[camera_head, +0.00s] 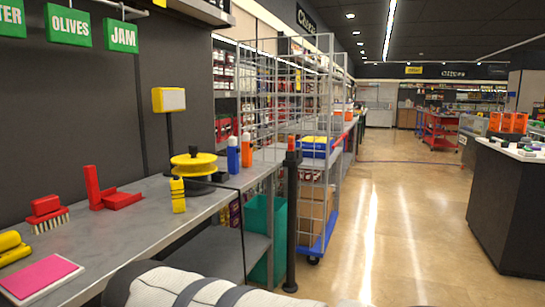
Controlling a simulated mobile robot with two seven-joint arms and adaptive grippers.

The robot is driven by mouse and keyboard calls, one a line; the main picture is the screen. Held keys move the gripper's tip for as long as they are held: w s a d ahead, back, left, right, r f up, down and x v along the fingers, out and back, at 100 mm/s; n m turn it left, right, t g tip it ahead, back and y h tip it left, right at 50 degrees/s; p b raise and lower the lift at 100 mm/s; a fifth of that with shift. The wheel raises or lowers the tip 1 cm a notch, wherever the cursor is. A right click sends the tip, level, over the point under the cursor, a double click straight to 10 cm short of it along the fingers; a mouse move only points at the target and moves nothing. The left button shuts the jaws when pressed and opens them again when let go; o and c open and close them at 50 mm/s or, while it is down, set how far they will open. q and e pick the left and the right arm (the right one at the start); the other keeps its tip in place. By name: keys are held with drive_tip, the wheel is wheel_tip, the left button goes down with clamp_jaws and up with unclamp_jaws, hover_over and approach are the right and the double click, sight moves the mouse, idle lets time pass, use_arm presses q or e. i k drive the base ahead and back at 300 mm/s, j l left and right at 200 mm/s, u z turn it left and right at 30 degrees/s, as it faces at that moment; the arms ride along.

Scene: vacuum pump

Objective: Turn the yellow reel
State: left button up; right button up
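The yellow reel (194,164) sits on the grey workbench (128,233), left of the picture's middle. Neither of my grippers is in view, and nothing grips the reel.
A red bracket (107,192), a red brush (46,214) and a pink pad (40,277) lie left on the bench. A wire cage trolley (318,150) stands beyond. The aisle floor (400,230) is clear.

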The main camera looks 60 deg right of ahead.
sight(193, 164)
drive_tip(key=z, duration=1.55)
drive_tip(key=i+l, duration=0.2)
